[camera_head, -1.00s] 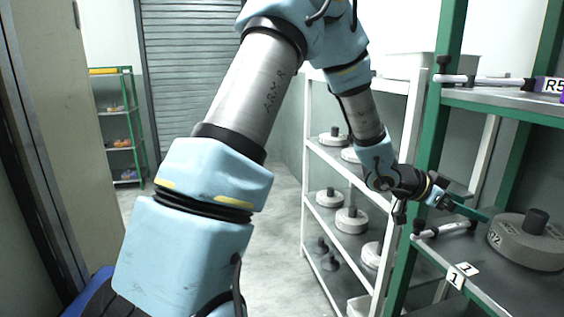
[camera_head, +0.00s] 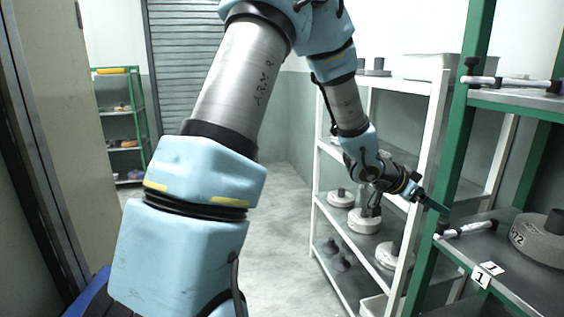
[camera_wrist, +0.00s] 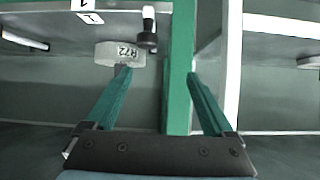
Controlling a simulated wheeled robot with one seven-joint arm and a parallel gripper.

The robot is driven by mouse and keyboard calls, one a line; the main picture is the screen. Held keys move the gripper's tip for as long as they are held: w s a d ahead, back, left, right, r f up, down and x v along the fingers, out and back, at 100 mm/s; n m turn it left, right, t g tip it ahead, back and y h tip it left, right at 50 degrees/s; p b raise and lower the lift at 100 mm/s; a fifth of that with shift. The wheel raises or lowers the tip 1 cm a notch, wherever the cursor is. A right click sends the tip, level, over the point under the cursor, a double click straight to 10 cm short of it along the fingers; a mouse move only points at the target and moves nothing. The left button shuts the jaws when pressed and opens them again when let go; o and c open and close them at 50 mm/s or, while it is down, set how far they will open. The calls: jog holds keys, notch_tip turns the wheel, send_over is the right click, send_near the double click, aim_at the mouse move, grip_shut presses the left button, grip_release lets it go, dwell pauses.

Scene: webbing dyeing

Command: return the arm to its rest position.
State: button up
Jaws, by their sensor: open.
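My arm reaches from the lower left of the head view, up over the top and down to the right. My gripper (camera_head: 432,204) is in front of the green post of the shelf rack on the right. In the wrist view my gripper (camera_wrist: 157,72) has its two green fingers spread wide with nothing held between them. The green post (camera_wrist: 180,70) shows behind the gap between the fingers. A grey round weight (camera_wrist: 120,53) marked R72 appears beyond the left finger; it also shows on the right shelf in the head view (camera_head: 540,240).
The green rack's shelf (camera_head: 505,276) carries number cards (camera_head: 487,273) and a white-and-black rod (camera_head: 468,229). A white rack (camera_head: 423,150) with several round weights stands behind my gripper. Open floor (camera_head: 275,240) lies left of it. A small green shelf (camera_head: 122,125) stands at the back left.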

jog(key=w+a+f+n+t+y, duration=0.1)
jog(key=w+a+n+t+y, duration=0.2)
jog(key=a, duration=1)
jog(key=w+a+f+n+y, duration=0.1)
jog(key=w+a+n+y, duration=0.3)
jog(key=a, duration=0.8)
jog(key=s+a+n+g+y, duration=0.4)
jog(key=s+a+n, duration=0.3)
jog(key=s+a, duration=0.8)
jog(key=shift+a+f+n, duration=0.3)
jog(key=shift+a+f, duration=0.1)
jog(key=shift+a, duration=0.5)
